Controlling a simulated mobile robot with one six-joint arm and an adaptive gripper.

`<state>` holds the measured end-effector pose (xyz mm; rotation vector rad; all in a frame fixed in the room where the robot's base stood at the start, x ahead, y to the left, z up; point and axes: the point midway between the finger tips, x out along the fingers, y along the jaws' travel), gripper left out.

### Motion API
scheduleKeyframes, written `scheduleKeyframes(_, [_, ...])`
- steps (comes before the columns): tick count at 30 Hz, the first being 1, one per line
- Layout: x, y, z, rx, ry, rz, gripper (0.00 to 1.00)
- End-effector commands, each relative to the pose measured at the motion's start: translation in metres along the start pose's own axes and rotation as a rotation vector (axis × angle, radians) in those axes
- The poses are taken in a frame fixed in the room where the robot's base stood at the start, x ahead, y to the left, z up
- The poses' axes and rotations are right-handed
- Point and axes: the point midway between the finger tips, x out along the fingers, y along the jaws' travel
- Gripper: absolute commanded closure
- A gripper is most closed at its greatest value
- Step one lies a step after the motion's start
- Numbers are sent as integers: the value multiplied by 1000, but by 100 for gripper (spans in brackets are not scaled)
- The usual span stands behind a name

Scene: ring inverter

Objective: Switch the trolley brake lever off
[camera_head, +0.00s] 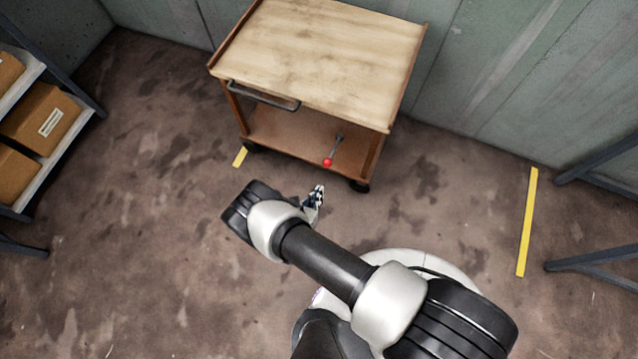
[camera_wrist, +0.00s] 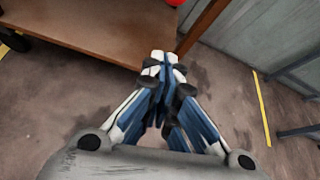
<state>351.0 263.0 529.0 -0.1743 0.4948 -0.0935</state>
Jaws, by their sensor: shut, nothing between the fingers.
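The trolley (camera_head: 330,50) has a pale wooden top and a brown lower shelf (camera_head: 285,130), and stands against the back wall. The brake lever (camera_head: 328,162) is a thin grey rod with a red ball end, at the trolley's front near the right leg; the ball points toward me. My gripper (camera_head: 318,190) is in front of the trolley, just below the red ball in the picture and apart from it. In the wrist view my gripper (camera_wrist: 164,58) is shut and empty, its fingertips toward the shelf edge. A bit of red (camera_wrist: 175,2) shows at the top edge there.
A shelf rack with cardboard boxes (camera_head: 42,118) stands at the left. Dark metal legs (camera_head: 598,160) stand at the right. Yellow floor strips (camera_head: 527,222) mark the floor. The floor between the trolley and the right-hand legs is clear.

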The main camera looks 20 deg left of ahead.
Motion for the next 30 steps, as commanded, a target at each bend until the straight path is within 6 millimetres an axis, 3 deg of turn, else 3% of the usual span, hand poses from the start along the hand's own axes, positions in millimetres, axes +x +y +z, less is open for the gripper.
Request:
scheduleKeyframes(11, [83, -2, -3, 4, 0, -6, 100])
scheduleKeyframes(15, [73, 1, 23, 0, -2, 1, 100])
scheduleKeyframes(18, [70, 0, 31, 0, 0, 0, 100])
scheduleKeyframes(30, [67, 0, 38, 0, 0, -1, 100])
